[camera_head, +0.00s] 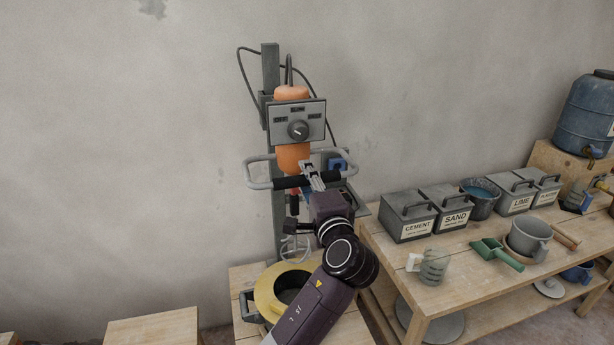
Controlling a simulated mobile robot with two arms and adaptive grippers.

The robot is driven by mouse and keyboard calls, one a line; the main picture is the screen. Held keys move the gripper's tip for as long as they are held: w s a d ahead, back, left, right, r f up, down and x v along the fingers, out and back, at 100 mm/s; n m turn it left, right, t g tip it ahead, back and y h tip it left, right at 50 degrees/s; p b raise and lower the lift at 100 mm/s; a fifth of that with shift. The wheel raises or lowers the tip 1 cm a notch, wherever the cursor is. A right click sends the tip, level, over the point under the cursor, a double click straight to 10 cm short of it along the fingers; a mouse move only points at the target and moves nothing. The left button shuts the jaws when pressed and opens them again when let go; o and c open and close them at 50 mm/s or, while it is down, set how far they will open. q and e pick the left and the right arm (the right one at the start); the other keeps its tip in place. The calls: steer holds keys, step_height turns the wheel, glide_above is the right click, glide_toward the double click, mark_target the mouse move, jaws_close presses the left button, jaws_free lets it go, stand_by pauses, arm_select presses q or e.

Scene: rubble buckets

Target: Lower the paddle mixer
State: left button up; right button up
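The paddle mixer has an orange body (293,158), a grey control box with a dial (297,121) and a looped handlebar (260,172) with black grips. It hangs upright on a grey vertical post (270,65). Its pale wire paddle (293,248) shows above a bucket with a wide yellow rim (267,290); my arm partly hides the bucket. The paddle's lower end is partly hidden.
A wooden bench on the right holds cement (408,217) and sand (445,208) boxes, a measuring jug (434,267), a green scoop (497,254) and a grey pitcher (528,237). A blue barrel (586,110) stands far right. A bare wooden top (150,330) is lower left.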

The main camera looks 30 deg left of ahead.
arm_select(q)
steer(key=shift+w+a, duration=0.1)
jaws_close()
arm_select(e)
steer(key=shift+d, duration=0.45)
arm_select(q)
steer(key=shift+f, duration=0.1)
arm_select(e)
steer(key=shift+a, duration=0.1)
